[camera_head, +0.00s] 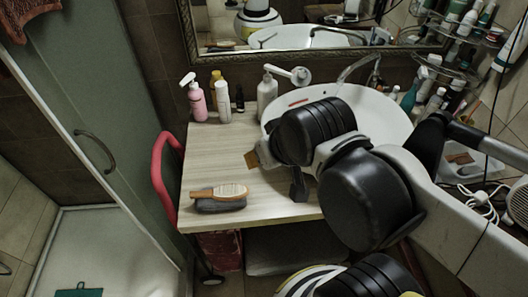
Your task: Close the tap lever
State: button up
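A chrome tap (357,67) curves up behind the white basin (391,112), at the back under the mirror. Its lever is too small and too merged with the spout and nearby items to make out clearly, so I cannot tell its position. My arm crosses from the right and hides much of the basin's front and left. My gripper (298,185) shows only as a small dark part below the arm's end, over the counter's right side. It appears in front of the tap and apart from it. Its fingers are mostly hidden.
A wooden counter (220,160) holds a brush (219,193), a pink pump bottle (196,101) and a white pump bottle (267,97). Wire shelves (455,45) with several bottles stand right. A red curved frame (163,175) stands left. The counter's left middle is clear.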

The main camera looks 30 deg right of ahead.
aim_at(375, 79)
jog(key=z, duration=1.55)
